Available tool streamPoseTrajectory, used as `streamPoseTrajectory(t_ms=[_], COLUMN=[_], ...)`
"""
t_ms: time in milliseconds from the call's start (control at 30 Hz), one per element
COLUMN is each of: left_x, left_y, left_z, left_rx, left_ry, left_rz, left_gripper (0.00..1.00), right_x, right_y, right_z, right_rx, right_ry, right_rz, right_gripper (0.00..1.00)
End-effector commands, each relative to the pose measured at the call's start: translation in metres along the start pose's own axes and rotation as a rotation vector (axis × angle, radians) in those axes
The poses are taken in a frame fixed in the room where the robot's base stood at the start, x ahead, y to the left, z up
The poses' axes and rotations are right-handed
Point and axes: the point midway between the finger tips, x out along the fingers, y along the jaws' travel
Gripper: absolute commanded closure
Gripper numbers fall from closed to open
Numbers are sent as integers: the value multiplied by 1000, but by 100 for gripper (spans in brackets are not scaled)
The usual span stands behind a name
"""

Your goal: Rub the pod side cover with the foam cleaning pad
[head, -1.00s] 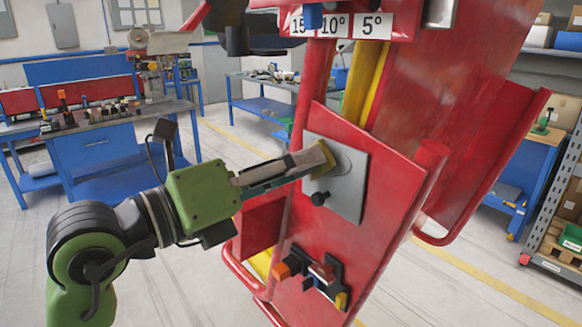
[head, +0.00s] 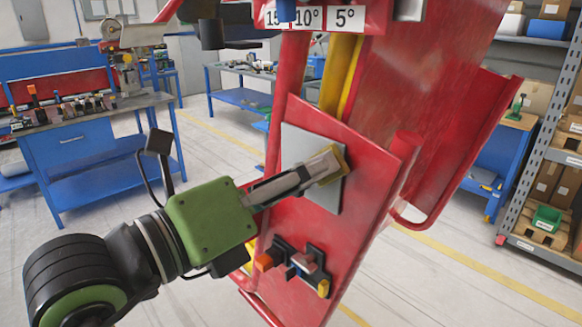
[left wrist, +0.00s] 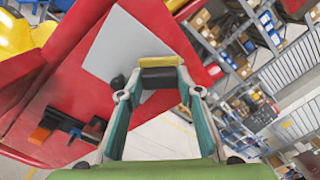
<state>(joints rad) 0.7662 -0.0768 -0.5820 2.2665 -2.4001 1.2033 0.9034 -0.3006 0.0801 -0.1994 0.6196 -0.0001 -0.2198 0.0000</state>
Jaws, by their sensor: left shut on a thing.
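The pod side cover is a grey rectangular plate (head: 296,150) on the red pod panel (head: 350,150); it also shows in the left wrist view (left wrist: 115,45). A dark knob (left wrist: 117,82) is beside the left finger. My right gripper is not in view.
A bracket with orange and black parts (head: 300,262) is on the red panel below the plate. Blue workbenches (head: 85,150) with tools stand at the left. Shelves with boxes (head: 550,170) stand at the right. Grey floor lies around the pod.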

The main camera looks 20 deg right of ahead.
Motion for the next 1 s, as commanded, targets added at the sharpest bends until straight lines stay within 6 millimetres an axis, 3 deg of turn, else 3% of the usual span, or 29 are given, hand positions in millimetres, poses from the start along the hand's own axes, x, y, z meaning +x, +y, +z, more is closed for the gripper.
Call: streamPoseTrajectory(t_ms=[300, 1000], left_x=[0, 2], left_y=[-6, 26], left_z=[-6, 25], left_rx=[-2, -1], left_ry=[1, -1], left_rz=[-2, 2], left_gripper=[91, 91], right_x=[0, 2], right_y=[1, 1], right_z=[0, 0], right_rx=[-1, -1], right_ry=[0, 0], right_rz=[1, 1], right_gripper=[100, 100])
